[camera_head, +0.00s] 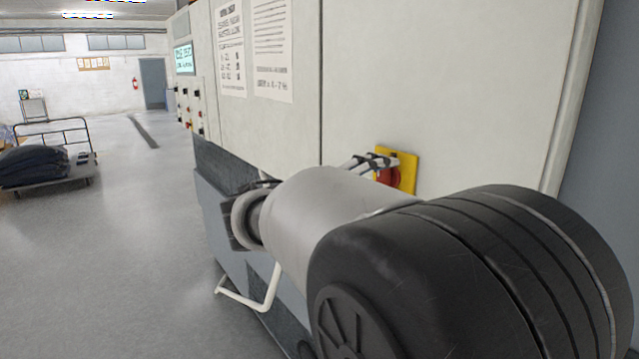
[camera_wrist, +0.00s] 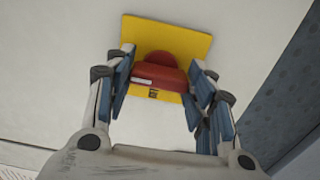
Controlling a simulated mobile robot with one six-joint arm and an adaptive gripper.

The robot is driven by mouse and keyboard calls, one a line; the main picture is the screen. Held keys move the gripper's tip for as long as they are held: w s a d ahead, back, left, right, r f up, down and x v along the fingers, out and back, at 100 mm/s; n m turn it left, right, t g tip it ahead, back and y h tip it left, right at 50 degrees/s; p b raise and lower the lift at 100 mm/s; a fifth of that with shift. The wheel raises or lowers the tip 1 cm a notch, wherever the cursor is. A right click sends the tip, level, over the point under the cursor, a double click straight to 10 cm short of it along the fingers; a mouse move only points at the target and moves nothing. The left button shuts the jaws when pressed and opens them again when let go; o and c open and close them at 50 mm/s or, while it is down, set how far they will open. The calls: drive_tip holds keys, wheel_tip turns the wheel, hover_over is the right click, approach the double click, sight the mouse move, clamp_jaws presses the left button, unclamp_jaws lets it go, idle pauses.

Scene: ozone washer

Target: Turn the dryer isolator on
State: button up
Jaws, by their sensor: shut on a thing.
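The dryer isolator is a red rotary handle (camera_head: 391,177) on a yellow square plate (camera_head: 409,164), fixed to the pale cabinet front. In the wrist view the red handle (camera_wrist: 158,70) lies across the picture on the yellow plate (camera_wrist: 192,40), with a white mark on its front. My gripper (camera_wrist: 161,80) is shut on the handle, with one blue-padded finger at each side. In the head view my gripper (camera_head: 373,163) reaches the handle from the left, and my arm hides part of the cabinet below it.
The cabinet (camera_head: 440,80) carries paper notices (camera_head: 270,50), a screen (camera_head: 184,60) and a column of controls (camera_head: 190,110) to the left. A white bent rail (camera_head: 245,300) sticks out low down. A loaded trolley (camera_head: 50,180) stands far left. The floor (camera_head: 120,250) between is clear.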

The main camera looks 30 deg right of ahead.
drive_tip(key=o, duration=1.1)
drive_tip(key=shift+c, duration=0.2)
drive_tip(key=shift+a, duration=0.15)
drive_tip(key=s+a, duration=0.1)
drive_tip(key=a, duration=1)
drive_tip(key=shift+a, duration=0.4)
